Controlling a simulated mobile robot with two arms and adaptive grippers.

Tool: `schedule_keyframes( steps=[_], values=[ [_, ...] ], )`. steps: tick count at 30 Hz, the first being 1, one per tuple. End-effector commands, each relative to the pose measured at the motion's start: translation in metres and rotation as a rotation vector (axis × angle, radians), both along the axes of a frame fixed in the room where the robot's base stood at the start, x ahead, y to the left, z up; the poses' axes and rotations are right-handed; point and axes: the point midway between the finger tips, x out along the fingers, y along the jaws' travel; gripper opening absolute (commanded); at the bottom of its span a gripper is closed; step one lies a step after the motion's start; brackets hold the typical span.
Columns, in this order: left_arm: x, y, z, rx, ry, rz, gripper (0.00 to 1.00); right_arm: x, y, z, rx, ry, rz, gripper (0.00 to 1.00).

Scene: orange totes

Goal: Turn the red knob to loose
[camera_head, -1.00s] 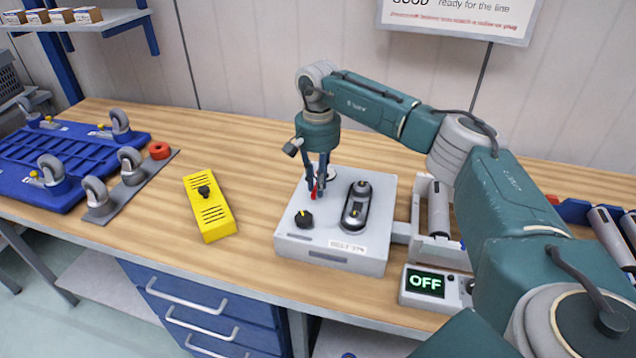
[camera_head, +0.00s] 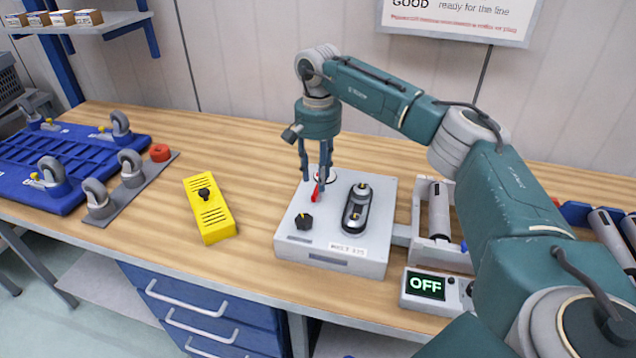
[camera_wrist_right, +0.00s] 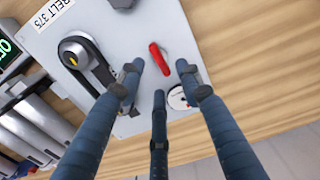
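The red knob (camera_head: 316,193) is a narrow lever on the top of a light grey panel box (camera_head: 343,250) on the bench. In the right wrist view the red knob (camera_wrist_right: 158,58) lies slightly slanted between my fingertips. My right gripper (camera_head: 315,183) is over it, pointing down. Its three fingers are spread, with visible gaps to the knob, so it is open and empty; the gripper also shows in the right wrist view (camera_wrist_right: 160,80). A white round dial (camera_wrist_right: 178,98) beside the knob is partly hidden by a finger. My left gripper is out of view.
The box also carries a black knob (camera_head: 303,220) with a yellow mark and a belt on two pulleys (camera_head: 356,207). A display (camera_head: 426,284) reads OFF. A yellow box (camera_head: 209,208) stands left, with clear bench between. A blue caster frame (camera_head: 60,165) lies farther left.

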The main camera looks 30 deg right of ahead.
Motion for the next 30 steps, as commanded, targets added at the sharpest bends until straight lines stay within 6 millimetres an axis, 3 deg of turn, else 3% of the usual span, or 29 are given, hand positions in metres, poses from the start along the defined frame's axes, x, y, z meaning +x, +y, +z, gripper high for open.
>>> schedule_keyframes(
  steps=[6,12,30],
  values=[
    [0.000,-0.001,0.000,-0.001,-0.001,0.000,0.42,0.001,0.000,0.050,0.002,-0.005,0.000,0.35],
    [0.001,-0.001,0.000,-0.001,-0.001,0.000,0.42,0.001,0.001,0.077,0.001,-0.003,0.000,0.35],
    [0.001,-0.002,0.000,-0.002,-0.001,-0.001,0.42,0.000,0.000,0.085,0.001,-0.002,0.001,0.35]
  ],
)
